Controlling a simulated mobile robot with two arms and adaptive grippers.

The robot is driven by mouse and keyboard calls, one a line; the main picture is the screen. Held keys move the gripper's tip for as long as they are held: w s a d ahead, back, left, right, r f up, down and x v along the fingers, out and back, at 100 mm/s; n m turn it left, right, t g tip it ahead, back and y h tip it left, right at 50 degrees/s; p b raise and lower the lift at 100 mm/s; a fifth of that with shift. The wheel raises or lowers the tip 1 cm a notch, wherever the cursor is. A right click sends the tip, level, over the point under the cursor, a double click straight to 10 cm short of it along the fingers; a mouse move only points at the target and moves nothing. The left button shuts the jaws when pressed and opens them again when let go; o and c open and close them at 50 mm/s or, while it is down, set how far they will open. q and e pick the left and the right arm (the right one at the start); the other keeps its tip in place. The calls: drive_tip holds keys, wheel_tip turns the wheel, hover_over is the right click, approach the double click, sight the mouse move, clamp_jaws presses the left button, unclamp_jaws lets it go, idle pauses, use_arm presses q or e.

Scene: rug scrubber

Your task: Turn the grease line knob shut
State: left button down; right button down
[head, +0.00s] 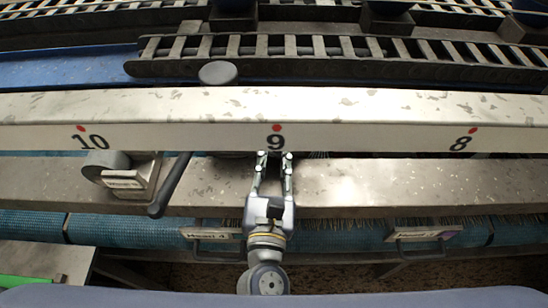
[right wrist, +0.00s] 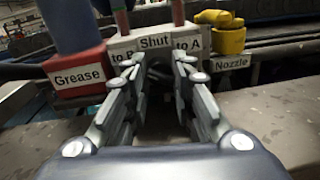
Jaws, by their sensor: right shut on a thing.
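My right gripper (head: 275,157) reaches under the front of the long metal beam, below the number 9. In the right wrist view its fingers (right wrist: 161,68) close on a dark knob (right wrist: 158,72), mostly hidden between them. The knob sits just below a white plate (right wrist: 153,43) reading "Shut", with "to B" at left and "to A" at right. The knob's pointing direction is hidden. The knob is hidden in the head view. My left gripper is not in view.
A red block (right wrist: 78,77) labelled "Grease" stands left of the knob, under a blue cylinder (right wrist: 66,25). A yellow fitting (right wrist: 225,35) near a "Nozzle" label (right wrist: 232,63) is at right. The numbered beam (head: 350,105) overhangs my gripper. A black lever (head: 170,182) stands left.

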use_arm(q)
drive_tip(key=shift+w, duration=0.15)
use_arm(e)
drive_tip(key=shift+m, duration=2.1)
drive_tip(key=m, duration=0.3)
drive_tip(key=shift+g, duration=0.3)
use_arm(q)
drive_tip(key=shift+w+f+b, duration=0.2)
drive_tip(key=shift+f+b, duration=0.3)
use_arm(e)
drive_tip(key=shift+m+y, duration=0.3)
drive_tip(key=shift+m, duration=1.7)
drive_tip(key=shift+r, duration=0.1)
drive_tip(key=c, duration=1.4)
unclamp_jaws()
drive_tip(key=shift+o, duration=0.2)
drive_tip(key=shift+s, duration=0.1)
